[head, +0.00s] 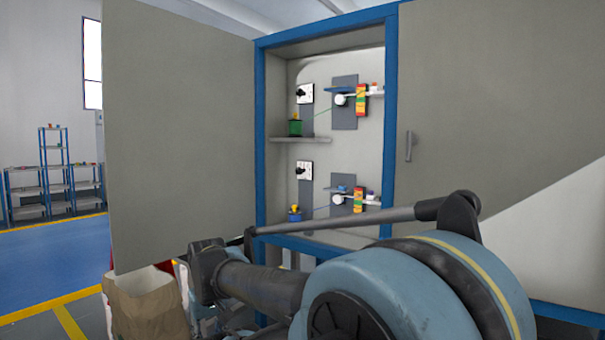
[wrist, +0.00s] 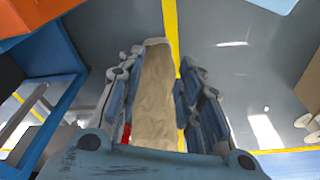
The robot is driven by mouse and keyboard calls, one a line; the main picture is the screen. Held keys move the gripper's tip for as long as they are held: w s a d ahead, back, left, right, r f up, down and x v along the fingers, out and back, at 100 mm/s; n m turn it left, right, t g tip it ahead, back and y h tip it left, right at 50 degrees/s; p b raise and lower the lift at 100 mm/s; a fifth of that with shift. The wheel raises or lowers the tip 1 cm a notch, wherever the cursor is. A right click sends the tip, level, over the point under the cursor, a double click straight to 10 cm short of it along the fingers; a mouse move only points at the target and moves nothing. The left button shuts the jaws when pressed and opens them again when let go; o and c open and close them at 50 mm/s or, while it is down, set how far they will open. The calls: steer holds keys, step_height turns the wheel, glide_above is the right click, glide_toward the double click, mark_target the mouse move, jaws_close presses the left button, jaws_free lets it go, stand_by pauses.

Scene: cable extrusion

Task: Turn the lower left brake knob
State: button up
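The lower left brake knob (head: 301,171) is a small black knob on a white plate, on the lower half of the panel inside the open cabinet in the head view. A similar upper knob (head: 302,93) is above it. The knob does not show in the wrist view. In the head view my arm crosses the lower right, and I cannot make out the fingers.
The cabinet's grey door (head: 180,130) stands open at the left. Another grey door (head: 490,110) covers the right side. Blue shelves (head: 53,160) stand far left.

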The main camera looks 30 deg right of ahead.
steer(key=shift+w+d, duration=0.2)
steer(key=shift+w, duration=0.3)
steer(key=shift+o, duration=2)
steer(key=shift+w+d+r+m, duration=0.15)
steer(key=shift+d+r+m, duration=0.1)
steer(key=shift+r, duration=0.3)
steer(key=shift+w+d+r+m, duration=0.15)
steer(key=shift+d+r, duration=0.1)
steer(key=shift+r, duration=0.3)
step_height(320, 180, up, 38)
steer(key=m+t+h, duration=0.6)
steer(key=m+h, duration=0.6)
steer(key=m, duration=0.5)
glide_above(299, 170)
steer(key=s+a, duration=0.8)
steer(key=a, duration=0.4)
steer(key=x, duration=1.6)
steer(key=shift+d+f, duration=0.1)
steer(key=shift+f, duration=0.15)
steer(key=c, duration=0.9)
